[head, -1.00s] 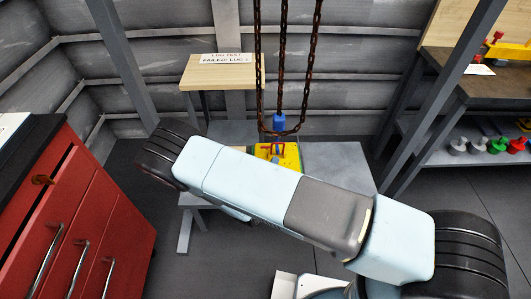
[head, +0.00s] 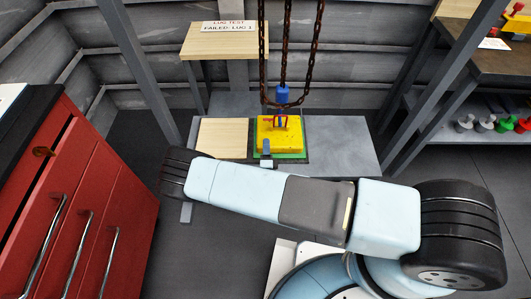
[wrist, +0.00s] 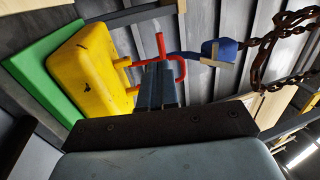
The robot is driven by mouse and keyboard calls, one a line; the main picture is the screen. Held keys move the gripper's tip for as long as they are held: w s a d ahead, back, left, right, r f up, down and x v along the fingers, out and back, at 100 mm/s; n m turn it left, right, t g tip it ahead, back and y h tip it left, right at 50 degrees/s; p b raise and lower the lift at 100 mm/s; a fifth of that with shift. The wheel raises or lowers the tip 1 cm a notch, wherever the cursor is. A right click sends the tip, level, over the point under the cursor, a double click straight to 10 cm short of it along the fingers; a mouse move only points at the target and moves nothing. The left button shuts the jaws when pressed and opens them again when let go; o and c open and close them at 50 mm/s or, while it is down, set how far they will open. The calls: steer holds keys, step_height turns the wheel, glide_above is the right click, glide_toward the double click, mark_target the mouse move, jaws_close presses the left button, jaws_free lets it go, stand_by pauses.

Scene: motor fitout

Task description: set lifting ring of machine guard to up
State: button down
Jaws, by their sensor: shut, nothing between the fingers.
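The machine guard is a yellow block (head: 279,138) on a green base on the table; it also shows at the left of the wrist view (wrist: 88,72). Its red lifting ring (head: 281,121) stands out from the top, and in the wrist view (wrist: 181,68) it shows just beyond the fingertips. I cannot tell its exact angle. My gripper (head: 266,146) is at the guard's near side in the head view. In the wrist view its fingers (wrist: 158,70) are shut and empty, close to the ring; contact is unclear, and the fingers hide part of the ring.
Rusty chains (head: 263,60) hang above the guard with a blue block (head: 283,94), which is beside the ring in the wrist view (wrist: 218,50). A wooden board (head: 222,138) lies left of the guard. The grey table (head: 345,145) is bare at right. Red drawers (head: 85,215) stand left.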

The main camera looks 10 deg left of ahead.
steer(key=x, duration=0.8)
steer(key=shift+w, duration=0.1)
